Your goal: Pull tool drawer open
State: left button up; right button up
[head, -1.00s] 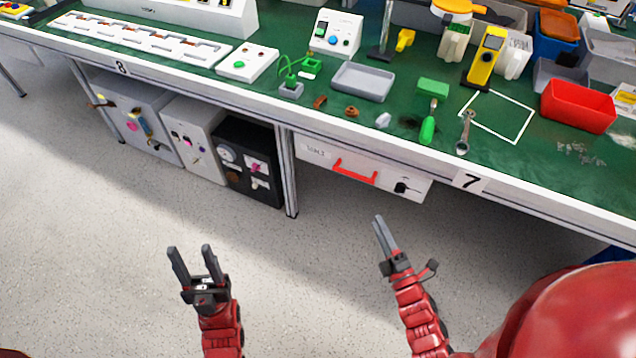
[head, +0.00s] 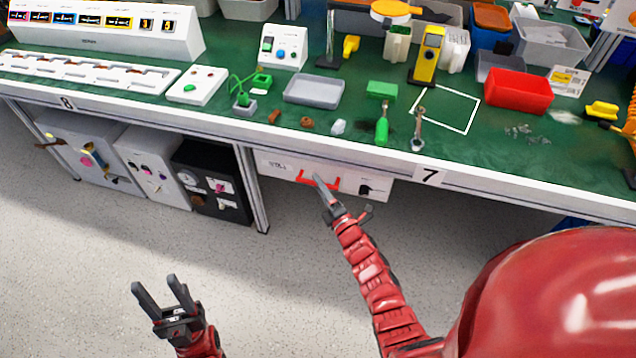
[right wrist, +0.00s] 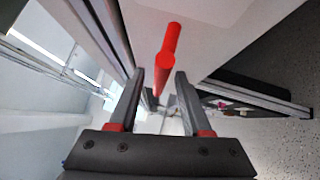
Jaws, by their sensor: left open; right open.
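The tool drawer (head: 346,180) is a white box under the bench edge, with a red handle (head: 304,180) on its front and a black knob to the right. It looks shut. My right gripper (head: 317,180) is open in front of the handle and covers part of it. In the right wrist view, the red handle (right wrist: 168,50) shows end-on, ahead of and between the open fingers (right wrist: 161,88); I cannot tell whether they touch it. My left gripper (head: 156,288) is open and empty above the floor, at the lower left.
The green bench top (head: 335,110) above holds a grey tray (head: 314,90), a red bin (head: 518,91), a green screwdriver (head: 382,125) and a wrench (head: 418,130). A black cabinet (head: 210,180) and a metal bench leg (head: 252,190) stand left of the drawer. The floor in front is clear.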

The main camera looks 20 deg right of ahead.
jog(key=shift+w+a, duration=0.1)
jog(key=shift+w, duration=0.35)
jog(key=shift+c, duration=0.2)
grip_shut()
dwell(1.0)
